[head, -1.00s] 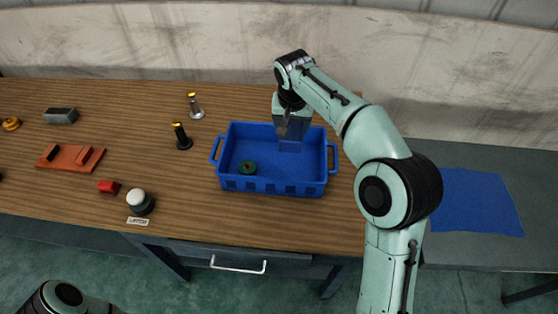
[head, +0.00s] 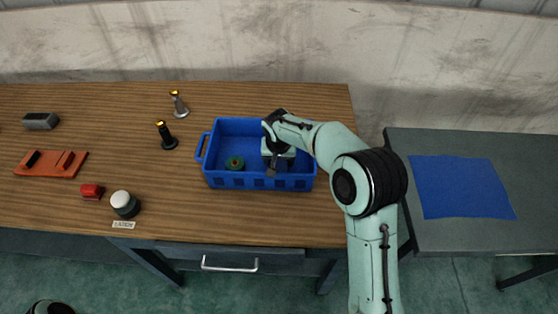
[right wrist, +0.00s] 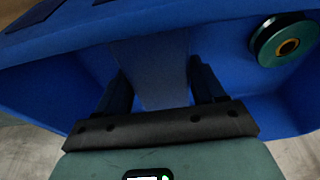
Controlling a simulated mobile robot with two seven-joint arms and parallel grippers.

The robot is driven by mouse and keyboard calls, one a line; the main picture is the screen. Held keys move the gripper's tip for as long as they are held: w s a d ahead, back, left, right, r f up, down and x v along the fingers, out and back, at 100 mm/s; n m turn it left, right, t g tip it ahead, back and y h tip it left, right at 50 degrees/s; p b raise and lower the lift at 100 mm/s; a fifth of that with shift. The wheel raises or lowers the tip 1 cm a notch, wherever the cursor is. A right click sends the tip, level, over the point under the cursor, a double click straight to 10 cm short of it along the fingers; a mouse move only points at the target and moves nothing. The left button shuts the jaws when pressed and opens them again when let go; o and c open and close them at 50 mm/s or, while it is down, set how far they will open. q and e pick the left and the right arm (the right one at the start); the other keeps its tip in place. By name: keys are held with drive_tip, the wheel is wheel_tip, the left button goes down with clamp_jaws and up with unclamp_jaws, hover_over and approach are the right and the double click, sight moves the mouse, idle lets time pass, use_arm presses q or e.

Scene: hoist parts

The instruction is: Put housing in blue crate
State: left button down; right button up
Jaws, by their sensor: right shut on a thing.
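The blue crate (head: 225,181) stands on the wooden table, with a green ring-shaped part (head: 235,163) lying inside at its left. My right gripper (head: 273,168) is down inside the right half of the crate. In the right wrist view it is shut on a flat-faced grey piece, the housing (right wrist: 154,72), held between its two fingers. Whether the housing touches the crate floor I cannot tell. The green part also shows in the wrist view (right wrist: 268,45), to the right of the fingers and apart from them. My left gripper is out of view.
Left of the crate stand a black post (head: 167,139), a silver post (head: 179,107), a white-topped button (head: 124,203), a red part (head: 91,191), an orange base (head: 50,163) and a grey block (head: 40,121). A grey side table (head: 460,236) carries a blue mat (head: 460,187).

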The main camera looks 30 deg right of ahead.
sight(279, 167)
drive_tip(key=shift+f, duration=0.15)
drive_tip(key=shift+f, duration=0.15)
drive_tip(key=o, duration=1)
drive_tip(key=v, duration=1.2)
